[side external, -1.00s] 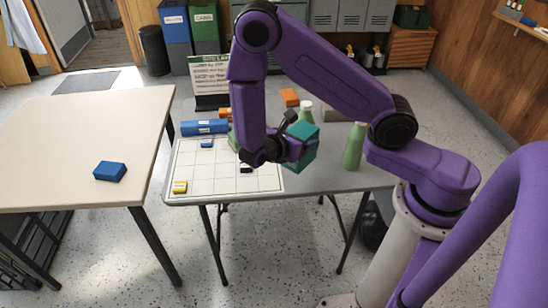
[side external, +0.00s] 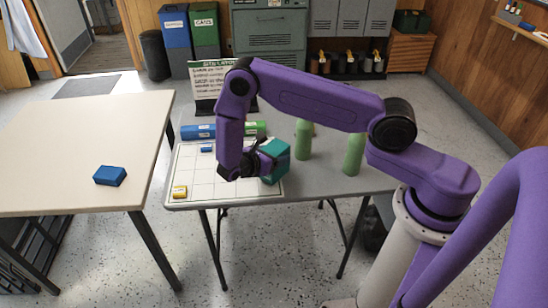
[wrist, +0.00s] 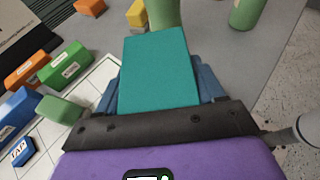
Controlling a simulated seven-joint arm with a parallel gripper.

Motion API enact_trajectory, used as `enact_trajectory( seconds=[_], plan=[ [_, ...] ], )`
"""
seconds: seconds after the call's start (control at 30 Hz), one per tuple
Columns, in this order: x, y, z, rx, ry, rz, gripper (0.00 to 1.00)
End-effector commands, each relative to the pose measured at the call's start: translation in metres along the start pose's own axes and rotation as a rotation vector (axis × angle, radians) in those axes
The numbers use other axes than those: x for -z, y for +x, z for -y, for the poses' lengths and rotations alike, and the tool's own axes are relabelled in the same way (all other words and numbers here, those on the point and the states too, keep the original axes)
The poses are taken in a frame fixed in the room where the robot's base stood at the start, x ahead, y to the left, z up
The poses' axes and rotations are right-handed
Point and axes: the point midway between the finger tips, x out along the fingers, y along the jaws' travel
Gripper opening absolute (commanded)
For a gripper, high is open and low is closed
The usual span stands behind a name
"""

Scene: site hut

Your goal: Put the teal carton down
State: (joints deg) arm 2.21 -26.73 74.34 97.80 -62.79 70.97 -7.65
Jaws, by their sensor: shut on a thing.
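The teal carton (side external: 277,161) is between the fingers of my gripper (side external: 264,164), low over the right edge of the white grid sheet (side external: 225,187). In the wrist view the carton (wrist: 155,70) fills the space between the blue fingers, and my gripper (wrist: 157,92) is shut on it. The carton looks roughly upright in the side view. Its underside is partly hidden, so I cannot tell whether it touches the sheet or table.
Green bottles (side external: 354,153) (side external: 303,139) stand to the right of the carton. Blue (side external: 197,131) and green (side external: 256,128) boxes lie behind the sheet. A small yellow block (side external: 179,192) and small blue block (side external: 207,148) sit on the sheet. The front right table is clear.

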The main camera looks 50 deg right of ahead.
Motion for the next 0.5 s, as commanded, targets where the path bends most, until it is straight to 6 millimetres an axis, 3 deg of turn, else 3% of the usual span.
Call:
enact_trajectory(
  seconds=[0.5],
  plan=[
    [0.0115,0.0043,0.0002,-0.001,0.001,0.0,0.34]
  ],
)
